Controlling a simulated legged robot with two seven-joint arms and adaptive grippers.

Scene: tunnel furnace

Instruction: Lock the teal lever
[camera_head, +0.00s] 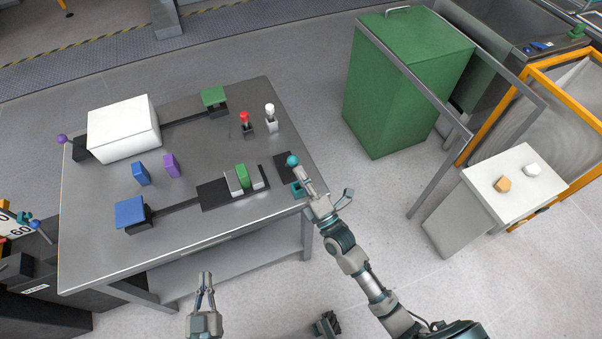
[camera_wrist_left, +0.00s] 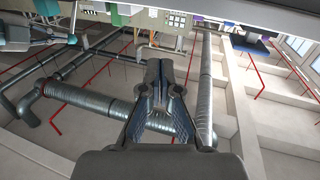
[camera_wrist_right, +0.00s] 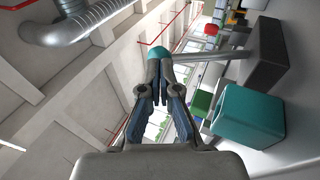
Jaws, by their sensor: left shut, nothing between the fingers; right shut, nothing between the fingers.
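The teal lever's ball knob (camera_head: 292,160) is near the right edge of the grey table, by a dark base and a teal block (camera_head: 299,189). In the right wrist view the ball (camera_wrist_right: 154,50) appears right at my fingertips, its grey rod running right to a dark base (camera_wrist_right: 262,58); the teal block (camera_wrist_right: 248,117) lies at the right. My right gripper (camera_head: 305,180) is shut and empty, its tips close to the ball; I cannot tell whether they touch. My left gripper (camera_head: 206,278) is shut and empty, in front of the table's near edge.
The table (camera_head: 240,215) bears a white box (camera_head: 123,128), blue and green blocks on dark bars, a red-knobbed lever (camera_head: 245,121), a white-knobbed lever (camera_head: 270,114) and purple and blue pieces. A green cabinet (camera_head: 408,80) and a white stand (camera_head: 515,180) are at the right.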

